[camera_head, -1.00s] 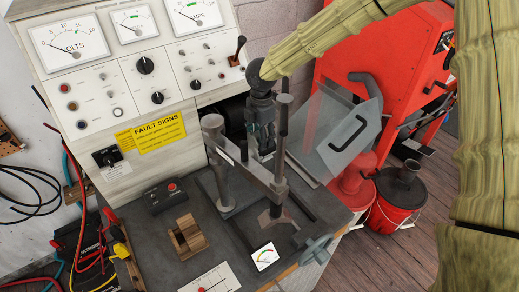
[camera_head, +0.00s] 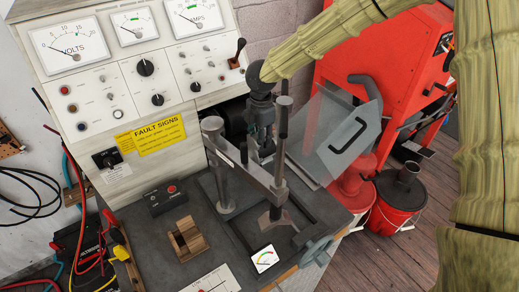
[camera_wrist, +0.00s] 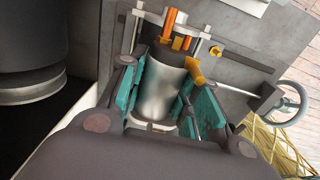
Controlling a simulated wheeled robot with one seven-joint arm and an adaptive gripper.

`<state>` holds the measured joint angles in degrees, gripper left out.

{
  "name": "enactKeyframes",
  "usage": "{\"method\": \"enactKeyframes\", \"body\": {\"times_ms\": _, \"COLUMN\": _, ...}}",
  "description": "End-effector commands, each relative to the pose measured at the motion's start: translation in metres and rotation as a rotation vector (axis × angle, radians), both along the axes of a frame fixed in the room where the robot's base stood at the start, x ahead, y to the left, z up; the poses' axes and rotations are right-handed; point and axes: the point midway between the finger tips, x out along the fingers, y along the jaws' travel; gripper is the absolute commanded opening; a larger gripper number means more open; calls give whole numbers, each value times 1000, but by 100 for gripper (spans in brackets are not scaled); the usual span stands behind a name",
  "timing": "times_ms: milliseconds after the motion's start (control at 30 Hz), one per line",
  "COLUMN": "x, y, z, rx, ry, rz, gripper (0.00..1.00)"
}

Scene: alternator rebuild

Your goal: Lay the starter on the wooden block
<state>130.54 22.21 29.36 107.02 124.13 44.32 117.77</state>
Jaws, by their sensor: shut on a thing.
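The starter (camera_wrist: 160,88) is a silver cylinder with orange-copper terminals at its far end, seen in the wrist view. My gripper (camera_wrist: 165,100) is shut on it, with teal pads on both sides of the cylinder. In the head view my gripper (camera_head: 262,140) is behind the steel clamp stand, and the starter is mostly hidden there. The wooden block (camera_head: 188,238) sits on the grey bench, to the left of and nearer than my gripper. It has a notch in its top, and nothing lies on it.
The clamp stand (camera_head: 225,165) with its posts and crossbar rises between my gripper and the block. A black box with a red button (camera_head: 166,196) is behind the block. A small gauge (camera_head: 264,259) is at the front. A clear shield (camera_head: 335,135) stands to the right.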

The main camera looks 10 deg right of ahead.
Motion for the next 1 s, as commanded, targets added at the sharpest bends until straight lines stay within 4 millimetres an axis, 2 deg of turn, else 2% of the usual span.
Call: {"method": "enactKeyframes", "body": {"times_ms": 1000, "x": 2, "y": 1, "z": 23, "rx": 2, "ry": -6, "rz": 0, "gripper": 0}}
